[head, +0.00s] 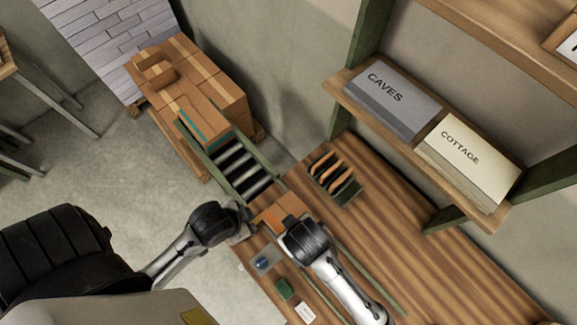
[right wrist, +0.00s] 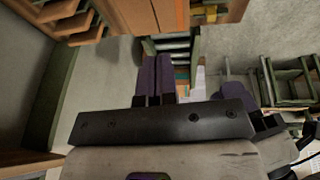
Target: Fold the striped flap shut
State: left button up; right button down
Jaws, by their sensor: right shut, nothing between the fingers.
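A small brown carton (head: 289,203) with an orange-brown panel (head: 268,218) sits at the near left end of the wooden bench in the head view. Stripes on a flap cannot be made out, and my right wrist hides part of the carton. My left gripper (head: 248,228) is beside the carton's left side; its fingers are too small to tell their opening. My right arm reaches over the bench to the carton, its fingers hidden in the head view. In the right wrist view my right gripper (right wrist: 157,82) has its purple fingers together, empty.
A roller conveyor (head: 243,172) leads from the bench to stacked cartons (head: 190,85). A rack of brown pieces (head: 335,177) stands on the bench. A clear tray (head: 265,259), green block (head: 284,289) and white card (head: 305,312) lie near the front edge. The right bench area is clear.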

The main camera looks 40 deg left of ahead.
jog(key=x, duration=0.8)
jog(key=p+x, duration=0.1)
jog(key=x, duration=0.2)
jog(key=shift+w+d+f, duration=0.15)
jog(key=shift+d+f, duration=0.1)
jog(key=shift+f, duration=0.25)
pick_arm(q)
jog(key=shift+s+a+r+n, duration=0.15)
jog(key=shift+r+n, duration=0.4)
jog(key=shift+n, duration=0.45)
pick_arm(e)
jog(key=shift+w+f, duration=0.25)
jog(key=shift+f, duration=0.65)
